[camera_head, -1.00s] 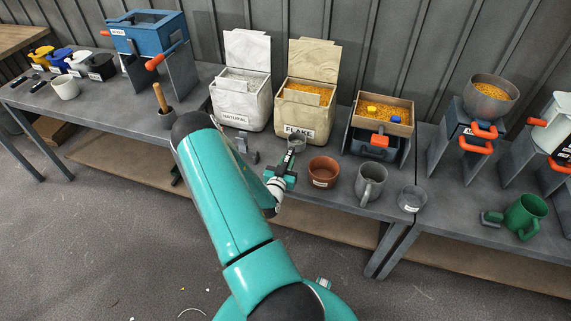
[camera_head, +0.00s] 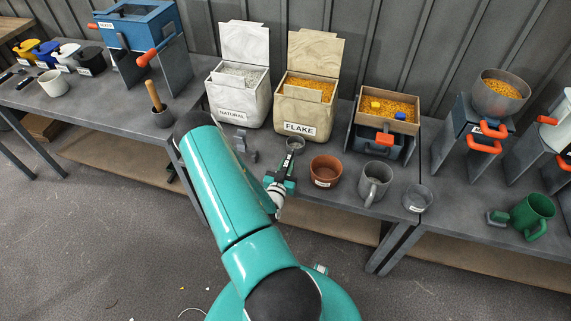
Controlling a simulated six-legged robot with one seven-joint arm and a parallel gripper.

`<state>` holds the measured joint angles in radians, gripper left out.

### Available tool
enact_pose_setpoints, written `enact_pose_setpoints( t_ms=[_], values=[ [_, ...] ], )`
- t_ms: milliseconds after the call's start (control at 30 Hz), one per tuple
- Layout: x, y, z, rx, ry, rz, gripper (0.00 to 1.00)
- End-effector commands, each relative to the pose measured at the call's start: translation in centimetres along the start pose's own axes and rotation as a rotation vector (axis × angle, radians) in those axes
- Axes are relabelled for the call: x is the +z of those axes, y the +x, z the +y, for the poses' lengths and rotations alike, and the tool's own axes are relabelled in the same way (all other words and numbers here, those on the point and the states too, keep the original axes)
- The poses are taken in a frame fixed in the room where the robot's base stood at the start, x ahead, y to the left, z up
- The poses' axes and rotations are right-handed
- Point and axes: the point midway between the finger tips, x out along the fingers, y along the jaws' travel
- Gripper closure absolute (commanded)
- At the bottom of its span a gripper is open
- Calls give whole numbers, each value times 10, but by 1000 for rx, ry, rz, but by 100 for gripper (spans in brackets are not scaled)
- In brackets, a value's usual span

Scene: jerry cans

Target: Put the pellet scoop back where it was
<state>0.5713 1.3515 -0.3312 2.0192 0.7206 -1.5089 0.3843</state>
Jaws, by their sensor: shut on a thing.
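My gripper (camera_head: 284,182) is at the front of the middle bench and is shut on the handle of the pellet scoop. The scoop (camera_head: 294,146) has a small round grey bowl pointing away from me, just in front of the flake bin (camera_head: 299,129), and a dark handle with a white label. Whether its bowl touches the bench is hard to tell. A small grey bracket (camera_head: 240,145) stands on the bench to the left of the scoop. My arm and jaws hide part of the handle.
The natural bin (camera_head: 239,104) is behind left. A pellet-filled hopper box (camera_head: 386,109) stands behind right. Bench room is narrow.

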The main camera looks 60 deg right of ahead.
Motion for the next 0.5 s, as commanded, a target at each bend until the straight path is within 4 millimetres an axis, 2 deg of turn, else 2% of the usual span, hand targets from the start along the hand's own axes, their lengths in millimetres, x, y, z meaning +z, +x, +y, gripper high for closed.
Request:
enact_pose_setpoints(
  t_ms=[233, 267, 333, 367, 500],
  values=[
    [2, -2, 2, 0, -1, 0, 100],
    [2, -2, 2, 0, -1, 0, 74],
    [2, -2, 2, 0, -1, -1, 61],
    [2, -2, 2, 0, -1, -1, 57],
    [2, -2, 1, 0, -1, 0, 57]
  ],
)
